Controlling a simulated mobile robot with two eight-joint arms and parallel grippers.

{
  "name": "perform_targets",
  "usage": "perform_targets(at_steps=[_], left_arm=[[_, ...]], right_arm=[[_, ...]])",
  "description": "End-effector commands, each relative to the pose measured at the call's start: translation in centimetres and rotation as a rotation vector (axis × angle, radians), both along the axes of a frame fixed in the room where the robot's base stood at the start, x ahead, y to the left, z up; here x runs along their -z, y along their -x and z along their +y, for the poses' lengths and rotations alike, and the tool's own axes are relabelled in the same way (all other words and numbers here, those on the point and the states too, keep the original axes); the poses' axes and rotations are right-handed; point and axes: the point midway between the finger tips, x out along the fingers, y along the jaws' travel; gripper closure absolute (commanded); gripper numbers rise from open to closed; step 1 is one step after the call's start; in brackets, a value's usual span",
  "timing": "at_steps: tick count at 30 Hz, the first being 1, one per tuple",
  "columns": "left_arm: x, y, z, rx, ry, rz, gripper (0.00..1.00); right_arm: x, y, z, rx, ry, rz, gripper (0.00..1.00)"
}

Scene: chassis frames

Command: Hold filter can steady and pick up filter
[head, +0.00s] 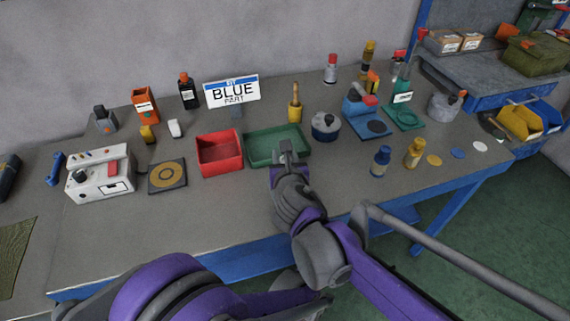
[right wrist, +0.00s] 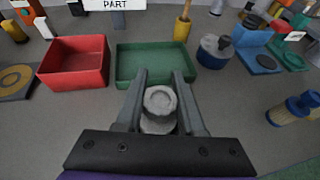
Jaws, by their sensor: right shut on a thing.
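My right gripper (head: 288,148) is over the bench at the front edge of the green tray. In the right wrist view its two fingers (right wrist: 159,95) are shut around a light grey round piece (right wrist: 159,100) with a recessed circular top. It looks like the filter can, but I cannot be sure. In the head view this piece is mostly hidden by the gripper.
A red bin (head: 219,165) and the green tray (head: 262,152) lie just beyond the right gripper. A white control box (head: 88,182) and a square pad with a ring (head: 167,176) are at the left. Several bottles and tools line the back. The front bench strip is clear.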

Motion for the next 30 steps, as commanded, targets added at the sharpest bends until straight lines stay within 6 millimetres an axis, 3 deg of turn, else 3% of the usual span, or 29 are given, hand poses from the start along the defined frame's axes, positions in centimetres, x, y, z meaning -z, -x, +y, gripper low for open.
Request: perform_targets(at_steps=[15, 21, 27, 28, 30], left_arm=[[0.0, 0.0, 0.0, 0.0, 0.001, 0.001, 0.93], [0.0, 0.0, 0.0, 0.0, 0.001, 0.001, 0.93], [0.0, 0.0, 0.0, 0.0, 0.001, 0.001, 0.93], [0.0, 0.0, 0.0, 0.0, 0.001, 0.001, 0.23], [0.0, 0.0, 0.0, 0.0, 0.001, 0.001, 0.11]], right_arm=[[-8.5, 0.0, 0.0, 0.0, 0.0, -0.001, 1.0], [-9.8, 0.0, 0.0, 0.0, 0.0, -0.001, 1.0], [-9.9, 0.0, 0.0, 0.0, 0.0, -0.001, 1.0], [-9.9, 0.0, 0.0, 0.0, 0.0, -0.001, 1.0], [-9.8, 0.0, 0.0, 0.0, 0.0, -0.001, 1.0]])
